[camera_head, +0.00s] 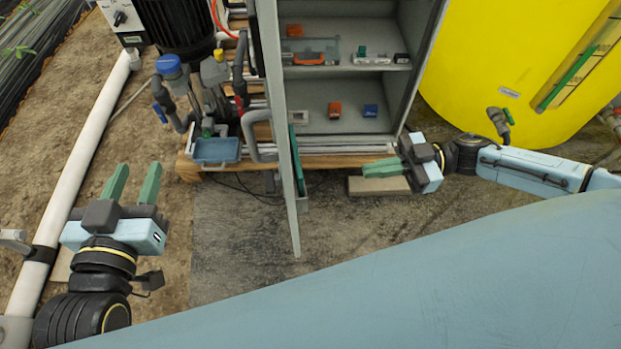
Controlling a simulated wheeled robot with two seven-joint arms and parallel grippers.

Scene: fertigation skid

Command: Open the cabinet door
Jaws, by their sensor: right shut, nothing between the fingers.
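The grey cabinet (345,92) stands at the top middle, and its inside shows with two shelf levels. Its door (277,110) is swung open on the left side and points toward me, seen nearly edge-on. My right gripper (372,168) is shut and empty, in front of the cabinet's lower right corner, apart from the door. My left gripper (133,183) is open and empty over the soil at the left, well apart from the door. The outer face of the door is mostly hidden.
Small red, blue and green items sit on the shelves. A large yellow tank (520,60) stands at the right. Pipes, a blue-topped filter (168,66) and a blue tray (216,151) are left of the door. A white pipe (85,155) runs along the left.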

